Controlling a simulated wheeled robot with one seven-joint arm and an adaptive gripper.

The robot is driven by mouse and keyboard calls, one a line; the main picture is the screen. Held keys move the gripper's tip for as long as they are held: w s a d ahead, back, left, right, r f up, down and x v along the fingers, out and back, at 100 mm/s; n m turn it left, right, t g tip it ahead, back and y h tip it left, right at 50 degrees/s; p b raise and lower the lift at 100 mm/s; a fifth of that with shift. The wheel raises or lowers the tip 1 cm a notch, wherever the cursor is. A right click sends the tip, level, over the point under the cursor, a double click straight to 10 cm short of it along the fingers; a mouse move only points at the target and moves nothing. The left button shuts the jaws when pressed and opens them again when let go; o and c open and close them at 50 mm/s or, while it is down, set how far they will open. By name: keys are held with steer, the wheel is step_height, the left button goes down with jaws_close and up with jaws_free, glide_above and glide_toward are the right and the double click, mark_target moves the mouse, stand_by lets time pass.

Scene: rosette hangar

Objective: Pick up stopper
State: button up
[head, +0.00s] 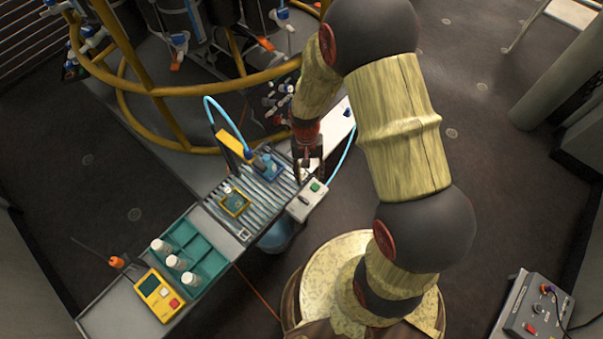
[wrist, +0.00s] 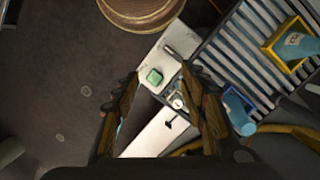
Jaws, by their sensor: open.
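My gripper (head: 308,172) is over the far right edge of the slatted bench, beside the grey box with a green button. In the wrist view my gripper (wrist: 162,78) has its two fingers spread wide, with nothing held between them. A small pale round piece (wrist: 177,101) shows between the fingers, near the right one, and may be the stopper; it is too small to tell. A black T-shaped mark or part (wrist: 170,122) is close below it on a white surface. In the head view my gripper and arm hide this spot.
The button box (head: 306,201) is close to my gripper. The slatted bench (head: 213,207) carries a yellow-framed tray (head: 248,211) and a blue piece (head: 263,167). A teal rack (head: 207,246) with white bottles and a yellow meter (head: 152,290) are at lower left. Yellow rails (head: 190,91) stand behind.

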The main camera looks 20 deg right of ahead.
step_height(320, 180, down, 3)
steer(key=w+m, duration=0.1)
steer(key=w, duration=0.1)
steer(key=m+t, duration=0.2)
glide_above(302, 171)
steer(key=shift+s+a+f, duration=0.15)
steer(key=shift+s+f, duration=0.1)
steer(key=shift+s, duration=0.1)
steer(key=shift+w, duration=0.15)
steer(key=shift+f, duration=0.1)
steer(key=f+b, duration=0.1)
steer(key=f, duration=0.4)
steer(key=f+b, duration=0.1)
steer(key=f, duration=0.1)
steer(key=shift+w+f+b, duration=0.3)
steer(key=shift+c, duration=0.4)
steer(key=c, duration=0.8)
steer(key=shift+c, duration=0.4)
